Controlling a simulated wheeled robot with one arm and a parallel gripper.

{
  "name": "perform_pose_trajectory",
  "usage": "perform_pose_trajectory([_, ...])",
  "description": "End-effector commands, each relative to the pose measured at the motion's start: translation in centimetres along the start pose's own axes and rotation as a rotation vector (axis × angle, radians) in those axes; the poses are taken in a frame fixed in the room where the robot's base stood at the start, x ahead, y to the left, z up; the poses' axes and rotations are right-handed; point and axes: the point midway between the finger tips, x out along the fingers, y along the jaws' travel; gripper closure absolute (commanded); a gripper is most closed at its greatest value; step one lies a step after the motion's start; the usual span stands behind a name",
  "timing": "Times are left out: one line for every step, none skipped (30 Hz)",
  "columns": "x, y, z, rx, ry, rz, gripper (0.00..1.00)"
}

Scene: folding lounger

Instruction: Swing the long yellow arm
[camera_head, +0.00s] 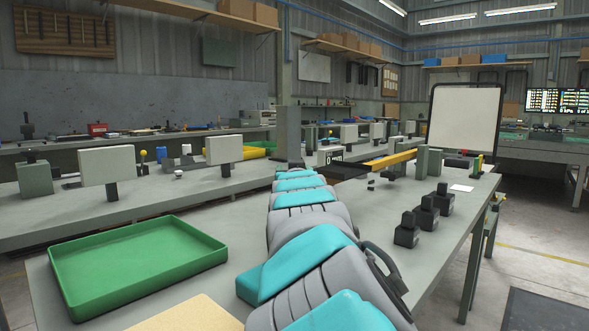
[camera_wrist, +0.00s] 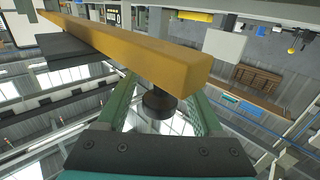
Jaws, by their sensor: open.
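The long yellow arm (camera_wrist: 130,50) crosses the upper part of the wrist view, its blunt end at the right. A round black knob (camera_wrist: 160,103) sits by that end and shows between my gripper's fingers. My gripper (camera_wrist: 164,85) is open, one green finger on each side of the knob. I cannot tell if either finger touches it. In the head view the yellow arm (camera_head: 391,159) lies level above the bench, beside a grey-green block (camera_head: 429,162). My own arm reaches toward it and my gripper is not clearly seen there.
A green tray (camera_head: 135,262) lies on the near left of the bench. Several dark blocks (camera_head: 428,212) stand at the right, near a white card (camera_head: 461,188). A white board (camera_head: 465,118) stands behind. The bench top between the dark blocks and right edge is mostly clear.

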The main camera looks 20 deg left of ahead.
Motion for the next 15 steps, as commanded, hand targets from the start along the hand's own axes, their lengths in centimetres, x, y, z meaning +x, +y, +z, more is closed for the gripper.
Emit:
perform_pose_trajectory([-0.01, 0.0, 0.0, 0.0, 0.0, 0.0, 0.32])
perform_pose_trajectory([-0.01, 0.0, 0.0, 0.0, 0.0, 0.0, 0.33])
perform_pose_trajectory([-0.01, 0.01, 0.0, 0.0, 0.0, 0.0, 0.38])
perform_pose_trajectory([-0.01, 0.01, 0.0, 0.0, 0.0, 0.0, 0.41])
perform_pose_trajectory([-0.02, 0.0, -0.01, 0.0, 0.0, 0.0, 0.44])
perform_pose_trajectory([-0.02, 0.0, -0.01, 0.0, 0.0, 0.0, 0.49])
perform_pose_trajectory([-0.02, 0.01, -0.01, 0.0, 0.0, 0.0, 0.52])
perform_pose_trajectory([-0.02, 0.01, -0.01, 0.0, 0.0, 0.0, 0.56])
perform_pose_trajectory([-0.02, 0.01, -0.01, 0.0, 0.0, 0.0, 0.6])
perform_pose_trajectory([-0.02, 0.0, -0.02, 0.0, 0.0, 0.0, 0.64])
perform_pose_trajectory([-0.02, 0.01, -0.02, 0.0, 0.0, 0.0, 0.67])
perform_pose_trajectory([-0.02, 0.01, -0.02, 0.0, 0.0, 0.0, 0.71])
perform_pose_trajectory([-0.02, 0.01, -0.01, 0.0, 0.0, 0.0, 0.75])
perform_pose_trajectory([-0.02, 0.01, -0.01, 0.0, 0.0, 0.0, 0.78])
perform_pose_trajectory([-0.02, 0.01, -0.01, 0.0, 0.0, 0.0, 0.83])
